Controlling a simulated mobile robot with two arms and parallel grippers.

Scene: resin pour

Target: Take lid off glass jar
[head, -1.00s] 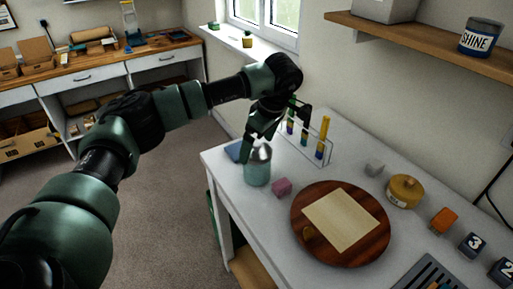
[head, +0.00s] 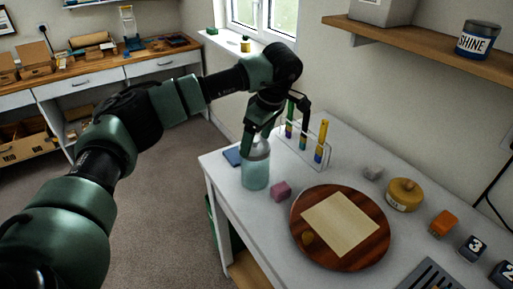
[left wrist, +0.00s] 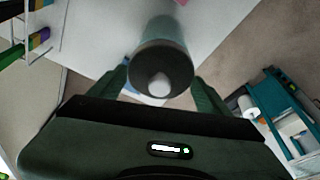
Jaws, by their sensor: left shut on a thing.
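The glass jar (head: 255,175), pale teal, stands upright near the left edge of the white table. Its grey lid (left wrist: 163,66), with a pale knob, shows from above in the left wrist view. My left gripper (head: 259,138) points down over the jar, and its fingers are shut on the lid. In the left wrist view the two fingers of my left gripper (left wrist: 160,88) flank the lid. The lid is at or just above the jar's mouth; I cannot tell how large any gap is. My right gripper is not in view.
A clear rack with colourful tubes (head: 319,142) stands close to the right of the gripper. A pink cube (head: 281,191) sits beside the jar, and a blue flat item (head: 232,157) lies behind it. A round wooden board (head: 375,252) takes up the table's middle.

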